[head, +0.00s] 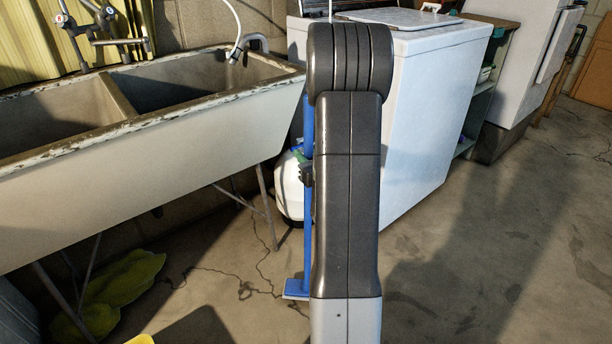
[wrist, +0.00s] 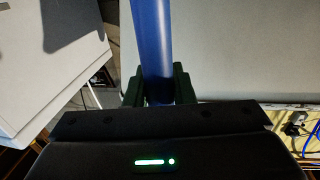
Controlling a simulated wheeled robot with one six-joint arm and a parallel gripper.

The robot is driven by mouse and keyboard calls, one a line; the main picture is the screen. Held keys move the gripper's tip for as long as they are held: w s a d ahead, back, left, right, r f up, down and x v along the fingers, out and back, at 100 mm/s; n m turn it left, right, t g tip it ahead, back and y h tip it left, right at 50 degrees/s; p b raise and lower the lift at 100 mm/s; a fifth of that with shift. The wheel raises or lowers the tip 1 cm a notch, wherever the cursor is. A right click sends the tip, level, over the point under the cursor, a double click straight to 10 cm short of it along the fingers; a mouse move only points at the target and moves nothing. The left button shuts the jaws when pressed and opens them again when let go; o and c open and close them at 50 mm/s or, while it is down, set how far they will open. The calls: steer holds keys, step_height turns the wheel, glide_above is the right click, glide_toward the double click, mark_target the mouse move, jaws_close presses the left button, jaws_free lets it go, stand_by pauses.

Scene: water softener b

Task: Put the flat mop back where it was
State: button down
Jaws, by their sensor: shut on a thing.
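The flat mop (head: 307,245) has a blue pole that stands roughly upright behind my arm in the head view. Its blue flat foot (head: 297,289) shows low down, at or just above the concrete floor; I cannot tell if it touches. My gripper (head: 306,175) is mostly hidden by my arm there, with a dark part showing at the pole. In the wrist view the blue pole (wrist: 154,45) runs between the two dark fingers of my gripper (wrist: 159,88), which are shut on it. The upper pole is largely hidden by my arm.
A double concrete sink (head: 150,130) on thin metal legs stands at the left. A white washer-like appliance (head: 430,120) stands at the right, with a white tank (head: 290,185) between them. A yellow-green cloth (head: 115,295) lies under the sink. Floor (head: 500,270) at the right is clear.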

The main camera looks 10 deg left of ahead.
steer(key=shift+f+b, duration=0.65)
steer(key=shift+f, duration=1.35)
steer(key=c, duration=1.2)
jaws_free()
steer(key=shift+c, duration=0.2)
steer(key=p+v, duration=0.1)
steer(key=v, duration=1.1)
